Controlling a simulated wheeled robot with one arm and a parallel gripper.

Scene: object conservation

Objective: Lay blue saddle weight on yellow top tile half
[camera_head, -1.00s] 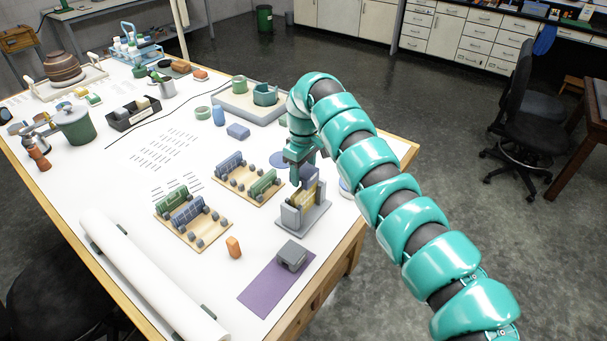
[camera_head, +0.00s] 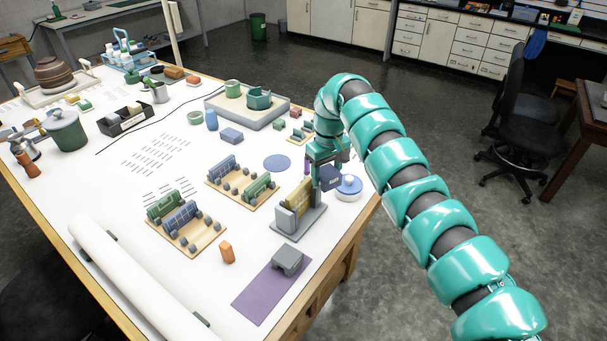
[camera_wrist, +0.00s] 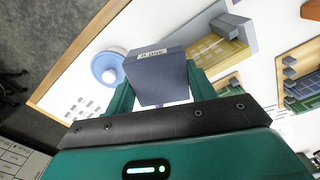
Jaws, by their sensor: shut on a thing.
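My gripper (camera_head: 326,158) is shut on a dark blue block with a small white label, the blue saddle weight (camera_wrist: 157,78). In the head view the weight (camera_head: 330,178) shows below the jaws, beside a round white-and-blue container. I cannot tell how far it is above the table. The yellow tile (camera_head: 298,196) stands upright in a grey stand (camera_head: 287,221), just left of the weight and nearer the camera. In the wrist view the tile (camera_wrist: 212,52) lies right of the weight, apart from it. The weight's underside is hidden.
The round white container with a blue lid (camera_head: 348,187) is close to the right of the weight. A grey saddle-shaped block (camera_head: 288,259) sits on a purple mat (camera_head: 262,294). Wooden racks (camera_head: 243,188) with green and blue tiles stand left. The table edge is close on the right.

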